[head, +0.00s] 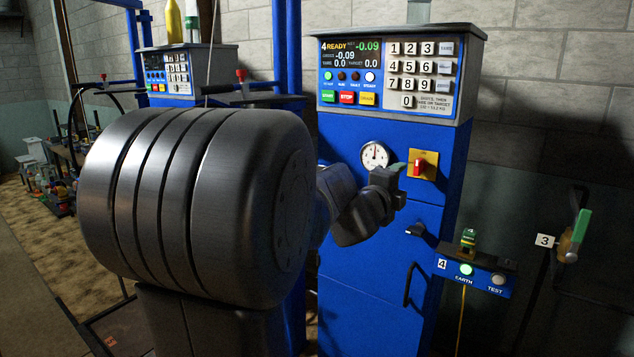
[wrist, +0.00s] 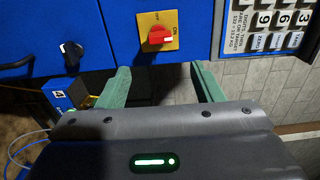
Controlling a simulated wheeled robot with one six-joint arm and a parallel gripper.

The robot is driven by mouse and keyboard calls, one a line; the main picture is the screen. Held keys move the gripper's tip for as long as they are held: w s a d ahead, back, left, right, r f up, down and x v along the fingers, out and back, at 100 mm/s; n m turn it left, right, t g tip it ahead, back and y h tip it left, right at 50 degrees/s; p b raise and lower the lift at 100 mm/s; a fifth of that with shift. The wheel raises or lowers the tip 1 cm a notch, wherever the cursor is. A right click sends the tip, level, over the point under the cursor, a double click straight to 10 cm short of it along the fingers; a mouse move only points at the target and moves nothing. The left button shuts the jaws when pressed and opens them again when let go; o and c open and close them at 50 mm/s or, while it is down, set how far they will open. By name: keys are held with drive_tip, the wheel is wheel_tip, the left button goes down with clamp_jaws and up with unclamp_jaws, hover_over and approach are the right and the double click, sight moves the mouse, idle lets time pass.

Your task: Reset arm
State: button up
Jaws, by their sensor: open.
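My gripper (head: 398,182) is in front of the blue scale cabinet (head: 375,270), just left of the red rotary switch (head: 420,166) on its yellow plate. In the wrist view, the green fingers of my gripper (wrist: 162,78) stand apart with nothing between them. The red switch (wrist: 160,36) lies beyond and between the fingertips there, apparently not gripped. Its plate carries ON and OFF marks. My arm is bent and reaches from behind the large dark cylinder of my body.
A keypad and display panel (head: 390,72) tops the cabinet, reading "4 READY" and -0.09. A round gauge (head: 374,155) and a black knob (head: 418,230) are close by. An earth/test box (head: 468,270) with a lit green light stands right. A second scale (head: 170,72) stands behind left.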

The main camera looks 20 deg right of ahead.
sight(416, 168)
drive_tip(key=p+x, duration=0.1)
drive_tip(key=x, duration=1.2)
drive_tip(key=shift+d, duration=0.1)
